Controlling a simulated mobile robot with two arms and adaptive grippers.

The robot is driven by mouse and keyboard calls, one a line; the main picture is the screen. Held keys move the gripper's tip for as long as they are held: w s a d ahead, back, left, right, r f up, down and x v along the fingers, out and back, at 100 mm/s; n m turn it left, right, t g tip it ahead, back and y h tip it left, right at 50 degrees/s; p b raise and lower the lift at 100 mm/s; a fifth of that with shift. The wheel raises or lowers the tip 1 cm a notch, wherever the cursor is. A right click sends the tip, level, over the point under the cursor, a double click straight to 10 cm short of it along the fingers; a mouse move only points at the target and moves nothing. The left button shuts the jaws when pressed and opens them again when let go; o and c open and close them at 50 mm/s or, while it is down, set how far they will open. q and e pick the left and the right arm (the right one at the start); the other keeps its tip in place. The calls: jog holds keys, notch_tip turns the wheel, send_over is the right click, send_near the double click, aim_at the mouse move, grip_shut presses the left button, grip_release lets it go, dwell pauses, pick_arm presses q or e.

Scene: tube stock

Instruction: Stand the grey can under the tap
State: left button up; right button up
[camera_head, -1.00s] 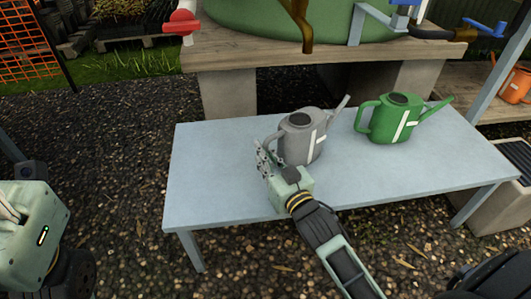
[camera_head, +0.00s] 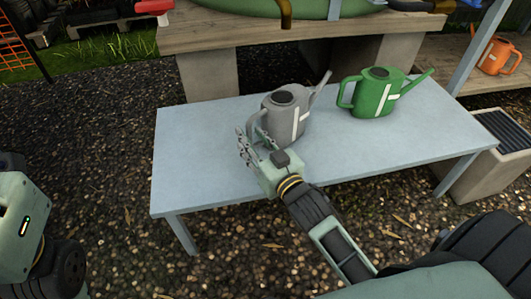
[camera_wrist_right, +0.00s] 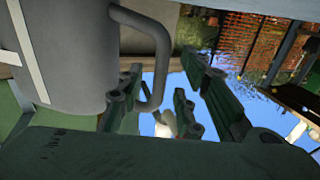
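The grey can (camera_head: 287,122) stands upright on the pale blue table, with its spout up to the right and its handle to the left. My right gripper (camera_head: 250,142) is open at the can's handle side. In the right wrist view the grey can (camera_wrist_right: 65,55) fills the left, and its handle hangs between the open fingers (camera_wrist_right: 160,100), apparently not clamped. A brass tap spout (camera_head: 286,14) points down at the top edge of the head view, beyond the table; its upper part is cut off. My left gripper is out of view; only part of that arm shows.
A green can (camera_head: 376,95) stands on the table (camera_head: 205,185) right of the grey one. Behind is a wooden bench (camera_head: 225,36) bearing a green tank (camera_head: 240,8). A red handle (camera_head: 153,6) is at its left. An orange can (camera_head: 497,55) stands far right.

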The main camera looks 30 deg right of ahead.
jog(key=s, duration=0.9)
jog(key=shift+s+d, duration=0.1)
jog(key=shift+d, duration=0.3)
jog(key=shift+s, duration=0.55)
jog(key=shift+r, duration=0.15)
